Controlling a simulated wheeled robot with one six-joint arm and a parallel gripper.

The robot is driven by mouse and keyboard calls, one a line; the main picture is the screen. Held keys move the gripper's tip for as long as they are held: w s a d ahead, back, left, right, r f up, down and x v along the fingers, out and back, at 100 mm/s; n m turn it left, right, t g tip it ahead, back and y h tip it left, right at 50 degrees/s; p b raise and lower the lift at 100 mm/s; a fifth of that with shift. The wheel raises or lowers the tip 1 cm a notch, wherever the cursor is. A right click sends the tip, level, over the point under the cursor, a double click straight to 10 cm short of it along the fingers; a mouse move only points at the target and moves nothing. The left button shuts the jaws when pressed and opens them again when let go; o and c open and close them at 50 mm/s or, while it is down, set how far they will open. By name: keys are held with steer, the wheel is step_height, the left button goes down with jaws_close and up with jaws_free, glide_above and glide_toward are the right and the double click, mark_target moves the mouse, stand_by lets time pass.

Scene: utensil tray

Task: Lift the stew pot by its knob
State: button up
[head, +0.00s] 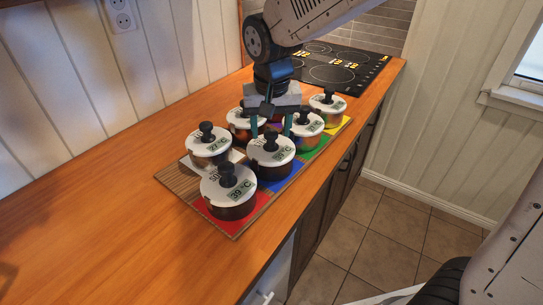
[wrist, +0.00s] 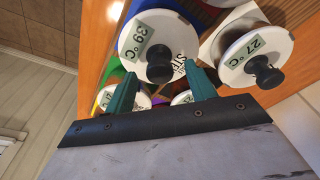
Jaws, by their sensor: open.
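The stew pot has a white lid with a black knob and a temperature label. In the wrist view its lid (wrist: 135,50) shows a 39 °C label and lettering that seems to start with "ST". I take it to be the middle pot (head: 270,172) on the blue square in the head view. My gripper (head: 270,134) is open above that pot. In the wrist view its two teal fingers flank the black knob (wrist: 160,67), with gaps visible. I cannot tell exactly how low the fingertips reach.
Similar lidded pots stand close around: a 39 °C pot (head: 230,208) in front on red, a 27 °C pot (head: 207,158) at left, and several behind. A black cooktop (head: 335,75) lies at the back. The counter's left side (head: 110,230) is clear.

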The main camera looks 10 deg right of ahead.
step_height(320, 180, down, 2)
steer(key=shift+w+f, duration=0.1)
steer(key=shift+w, duration=0.05)
jaws_close()
steer(key=shift+r, duration=0.2)
